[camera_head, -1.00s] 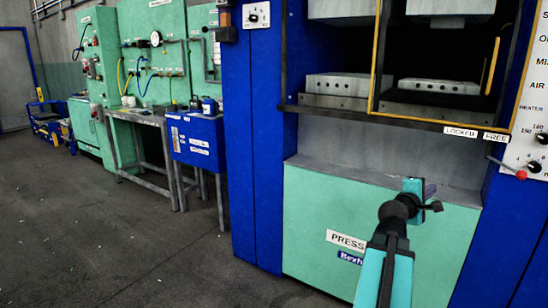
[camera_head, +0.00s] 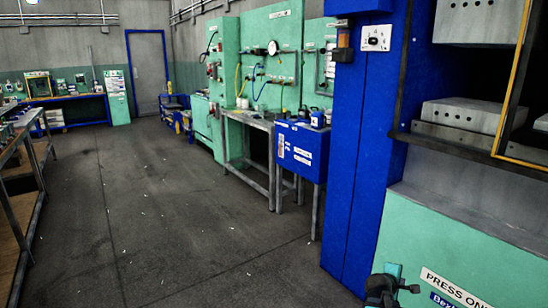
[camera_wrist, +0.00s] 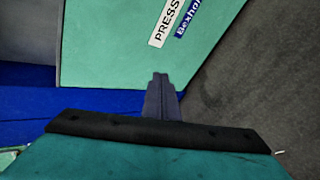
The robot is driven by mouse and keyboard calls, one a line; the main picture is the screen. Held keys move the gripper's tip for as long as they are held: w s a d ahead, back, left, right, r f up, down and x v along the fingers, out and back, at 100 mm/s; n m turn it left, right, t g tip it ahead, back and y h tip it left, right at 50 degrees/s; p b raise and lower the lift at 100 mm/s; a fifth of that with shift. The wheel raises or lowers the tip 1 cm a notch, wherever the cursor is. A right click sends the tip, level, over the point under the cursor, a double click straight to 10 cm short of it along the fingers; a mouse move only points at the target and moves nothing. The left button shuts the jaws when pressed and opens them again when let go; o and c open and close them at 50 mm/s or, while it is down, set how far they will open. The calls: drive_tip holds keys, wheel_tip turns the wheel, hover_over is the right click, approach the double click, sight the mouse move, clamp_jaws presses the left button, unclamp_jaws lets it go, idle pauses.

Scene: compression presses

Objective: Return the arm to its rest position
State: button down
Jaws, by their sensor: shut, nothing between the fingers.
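My gripper shows in the wrist view (camera_wrist: 160,88) as two dark fingers pressed together, with nothing between them. The wrist view looks past the fingers at the green press front with its "PRESS" label (camera_wrist: 168,20) and the dark floor. In the head view, only the dark end of my arm shows at the bottom edge, in front of the press's green lower panel (camera_head: 430,235); the fingers cannot be made out there. The press (camera_head: 365,130) has a blue column and stands at the right.
A blue cabinet (camera_head: 300,150) and a metal table (camera_head: 250,122) stand along the green wall panels. A long bench (camera_head: 22,190) runs along the left. The grey floor (camera_head: 160,220) between is open, with small white scraps. A blue-framed door (camera_head: 148,70) is at the back.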

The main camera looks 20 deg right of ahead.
drive_tip(key=s+a+f+g+y+p, duration=0.1)
drive_tip(key=a+f+y+p, duration=0.1)
drive_tip(key=a+f, duration=0.55)
drive_tip(key=s+a+f+g+y+p, duration=0.15)
drive_tip(key=a+f, duration=0.35)
drive_tip(key=a, duration=0.5)
drive_tip(key=s+a+f+y+p, duration=0.25)
drive_tip(key=a+f, duration=0.35)
drive_tip(key=a, duration=0.3)
drive_tip(key=s+a+f+m+g+y+p, duration=0.1)
drive_tip(key=s+a+f+m+g+y, duration=0.1)
drive_tip(key=s+a, duration=0.8)
drive_tip(key=s+a+f+m+g+y+p, duration=0.2)
drive_tip(key=s+a+f+m+g, duration=0.3)
drive_tip(key=s+a, duration=0.4)
drive_tip(key=s+m+g, duration=0.1)
drive_tip(key=s, duration=0.3)
drive_tip(key=shift+s+a+f+p, duration=0.15)
drive_tip(key=shift+s+a+p, duration=0.15)
drive_tip(key=shift+s+a, duration=0.1)
drive_tip(key=shift+d, duration=0.15)
